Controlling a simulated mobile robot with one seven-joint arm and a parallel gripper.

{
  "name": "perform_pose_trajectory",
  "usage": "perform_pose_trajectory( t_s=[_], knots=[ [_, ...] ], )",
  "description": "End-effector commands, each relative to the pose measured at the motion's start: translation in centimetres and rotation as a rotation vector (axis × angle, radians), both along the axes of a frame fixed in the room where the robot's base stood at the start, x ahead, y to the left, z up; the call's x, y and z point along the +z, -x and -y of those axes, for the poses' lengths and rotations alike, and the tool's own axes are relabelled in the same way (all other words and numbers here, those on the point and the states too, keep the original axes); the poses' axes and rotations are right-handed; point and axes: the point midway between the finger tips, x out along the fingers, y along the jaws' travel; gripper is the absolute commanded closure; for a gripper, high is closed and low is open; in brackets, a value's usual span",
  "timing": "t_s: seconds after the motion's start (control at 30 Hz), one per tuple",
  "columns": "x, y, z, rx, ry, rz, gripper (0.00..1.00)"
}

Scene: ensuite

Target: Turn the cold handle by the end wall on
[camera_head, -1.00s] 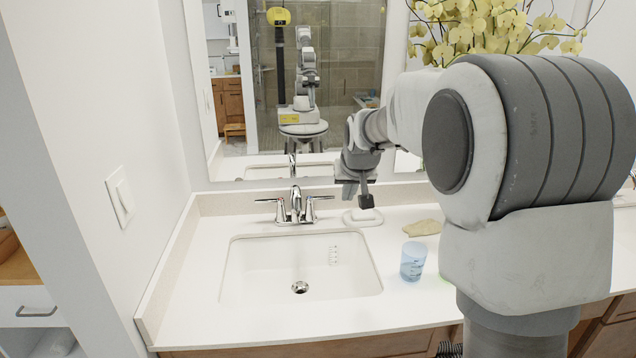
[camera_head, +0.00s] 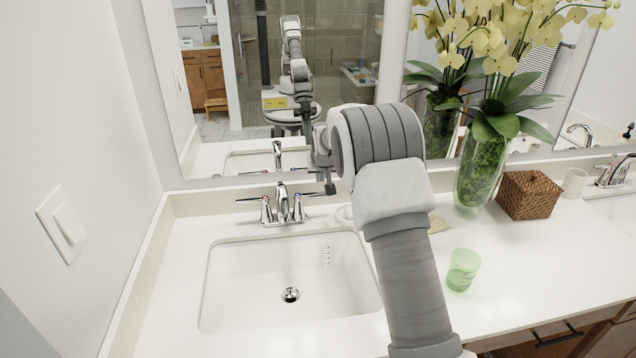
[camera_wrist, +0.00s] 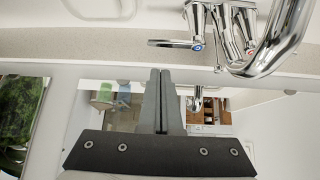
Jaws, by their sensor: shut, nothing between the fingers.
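The chrome tap (camera_head: 283,204) stands behind the sink nearest the left end wall. Its right handle (camera_head: 299,206) has a lever pointing right. In the wrist view, which sees the tap upside down, this handle (camera_wrist: 197,46) carries a blue mark and its lever points left. The left handle (camera_head: 265,209) has a red mark. My gripper (camera_head: 329,188) is just right of the blue-marked handle, near its lever tip. In the wrist view my gripper (camera_wrist: 167,73) has its fingers together and empty, with a visible gap to the lever. No water shows from the spout.
The white sink (camera_head: 215,285) is empty. A green cup (camera_head: 462,270) stands on the counter (camera_head: 540,270) to the right. A glass vase (camera_head: 480,180) of flowers and a wicker basket (camera_head: 529,194) stand farther right. The mirror (camera_head: 215,110) is close behind the tap.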

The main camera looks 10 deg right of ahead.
Motion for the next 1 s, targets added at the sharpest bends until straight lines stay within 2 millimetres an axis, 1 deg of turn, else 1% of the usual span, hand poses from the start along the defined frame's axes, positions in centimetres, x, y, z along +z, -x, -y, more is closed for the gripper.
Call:
perform_pose_trajectory(
  t_s=[0.17,0.6,0.8,1.0],
  knots=[
    [-1.0,-0.8,0.1,-0.001,0.001,-0.001,1.00],
    [-5.8,-4.6,0.3,-0.001,0.001,-0.001,1.00],
    [-7.1,-5.8,0.4,0.000,0.000,0.001,1.00],
    [-7.7,-6.2,0.4,0.000,0.000,0.000,1.00]
  ],
)
